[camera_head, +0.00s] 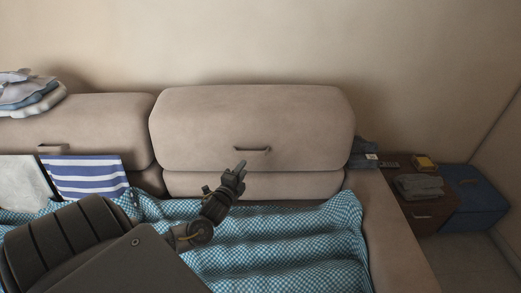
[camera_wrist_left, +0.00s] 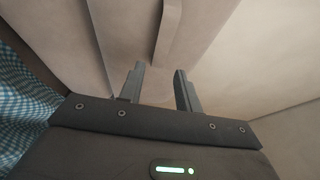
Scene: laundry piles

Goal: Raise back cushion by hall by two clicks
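A large beige back cushion (camera_head: 250,110) stands at the middle of the sofa, with a strap handle (camera_head: 252,150) low on its front. A second beige back cushion (camera_head: 100,115) stands to its left, with its own handle (camera_head: 53,148). I cannot tell which one is by the hall. My left gripper (camera_head: 241,166) is just below and in front of the middle cushion's handle. In the left wrist view, its two fingers (camera_wrist_left: 160,85) are apart with nothing between them, and the strap handle (camera_wrist_left: 168,30) lies just beyond the tips. My right gripper is not in view.
A blue checked blanket (camera_head: 290,245) covers the seat. A striped cloth (camera_head: 85,177) and a grey cloth (camera_head: 25,185) hang at the left; folded clothes (camera_head: 30,92) lie on the left cushion. A side table (camera_head: 430,210) and blue box (camera_head: 475,197) stand right of the armrest (camera_head: 395,235).

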